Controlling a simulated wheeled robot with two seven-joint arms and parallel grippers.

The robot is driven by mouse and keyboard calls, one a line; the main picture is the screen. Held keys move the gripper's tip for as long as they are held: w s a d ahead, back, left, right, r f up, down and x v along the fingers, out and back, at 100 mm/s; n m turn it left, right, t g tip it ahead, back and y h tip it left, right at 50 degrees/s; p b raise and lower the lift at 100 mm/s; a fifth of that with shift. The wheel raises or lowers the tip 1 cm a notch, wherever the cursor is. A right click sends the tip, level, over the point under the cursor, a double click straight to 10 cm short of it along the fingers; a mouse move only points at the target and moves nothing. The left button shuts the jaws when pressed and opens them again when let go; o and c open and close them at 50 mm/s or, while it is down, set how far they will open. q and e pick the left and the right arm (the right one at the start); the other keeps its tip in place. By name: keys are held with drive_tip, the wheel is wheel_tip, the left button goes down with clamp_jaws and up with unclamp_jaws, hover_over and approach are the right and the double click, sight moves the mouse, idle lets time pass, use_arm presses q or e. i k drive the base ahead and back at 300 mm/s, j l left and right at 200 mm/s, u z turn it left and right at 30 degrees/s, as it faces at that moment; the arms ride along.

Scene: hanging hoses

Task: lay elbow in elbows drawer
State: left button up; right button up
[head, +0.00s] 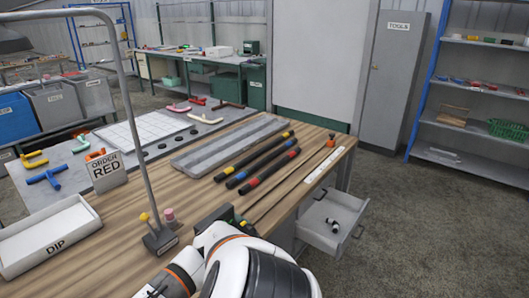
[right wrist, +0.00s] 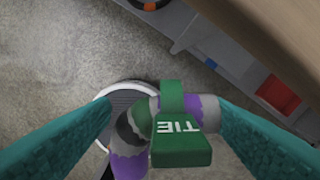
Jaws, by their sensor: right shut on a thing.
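In the right wrist view, an elbow (right wrist: 205,108) of grey with purple ends sits between the two teal fingers of my right gripper (right wrist: 163,112), which is shut on it. A green block marked TIE (right wrist: 182,150) covers part of the elbow. In the head view my right gripper is not clearly visible. My left gripper is not in view.
The wooden bench (head: 130,240) carries a white DIP tray (head: 45,236), an ORDER RED sign (head: 106,170), a metal stand (head: 160,239) and several dark hoses (head: 262,165). The bench edge (right wrist: 285,35) is at upper right in the wrist view. Floor right of the drawer is clear.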

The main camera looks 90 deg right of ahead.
sight(342, 217)
drive_tip(key=k+l+z, duration=0.2)
drive_tip(key=l+z, duration=0.15)
drive_tip(key=l, duration=0.25)
drive_tip(key=k+l+z, duration=0.1)
drive_tip(key=l+z, duration=0.2)
drive_tip(key=l, duration=0.35)
drive_tip(key=l+z, duration=0.35)
drive_tip(key=l, duration=0.3)
drive_tip(key=l+z, duration=0.15)
drive_tip(key=l, duration=2.3)
